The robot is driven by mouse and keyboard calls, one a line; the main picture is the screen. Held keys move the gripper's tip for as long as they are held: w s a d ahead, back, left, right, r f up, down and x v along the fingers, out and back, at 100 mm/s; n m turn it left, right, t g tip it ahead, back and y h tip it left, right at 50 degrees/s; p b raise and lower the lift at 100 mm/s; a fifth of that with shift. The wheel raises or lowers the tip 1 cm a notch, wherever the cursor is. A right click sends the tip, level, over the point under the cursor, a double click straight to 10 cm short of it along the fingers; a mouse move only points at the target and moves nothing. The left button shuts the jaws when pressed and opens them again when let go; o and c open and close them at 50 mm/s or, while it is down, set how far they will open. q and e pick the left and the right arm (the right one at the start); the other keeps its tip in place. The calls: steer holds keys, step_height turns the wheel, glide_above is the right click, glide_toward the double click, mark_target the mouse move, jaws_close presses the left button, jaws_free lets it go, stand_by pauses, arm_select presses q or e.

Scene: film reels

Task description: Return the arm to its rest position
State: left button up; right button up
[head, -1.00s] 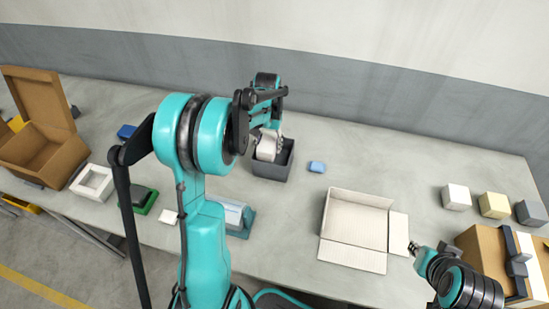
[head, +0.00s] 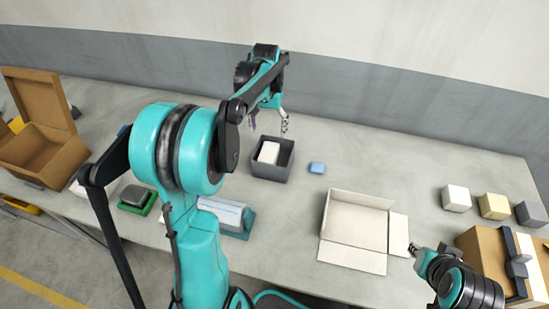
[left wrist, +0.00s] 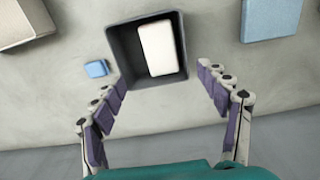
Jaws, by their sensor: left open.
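My left gripper (head: 268,122) is open and empty, raised above and behind the dark grey bin (head: 272,176) in the head view. In the left wrist view its two fingers (left wrist: 168,108) are spread wide, with the bin (left wrist: 115,50) beyond them. A white block (head: 268,153) lies inside the bin, apart from the fingers; it also shows in the left wrist view (left wrist: 157,47). My right gripper (head: 413,249) is low at the right beside the open white carton; its fingertips are too small to read.
A small blue block (head: 317,168) lies right of the bin. An open white carton (head: 354,230) stands in front. White (head: 456,198), yellow (head: 494,206) and grey blocks (head: 530,213) stand at right. An open brown box (head: 42,150) is at far left. The table's back middle is clear.

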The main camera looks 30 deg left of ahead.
arm_select(q)
steer(key=shift+r, duration=1.65)
steer(key=s+d+f+m+t+b, duration=0.1)
steer(key=s+d+f+t, duration=0.1)
steer(key=s+d, duration=0.5)
steer(key=s+d+f+m+t+b, duration=0.1)
steer(key=s+d+f+t+b, duration=0.1)
steer(key=s+d+t, duration=0.3)
steer(key=s+d+f, duration=0.1)
steer(key=s+d, duration=0.2)
steer(key=s, duration=0.4)
steer(key=shift+d+m, duration=0.2)
steer(key=shift+m, duration=0.1)
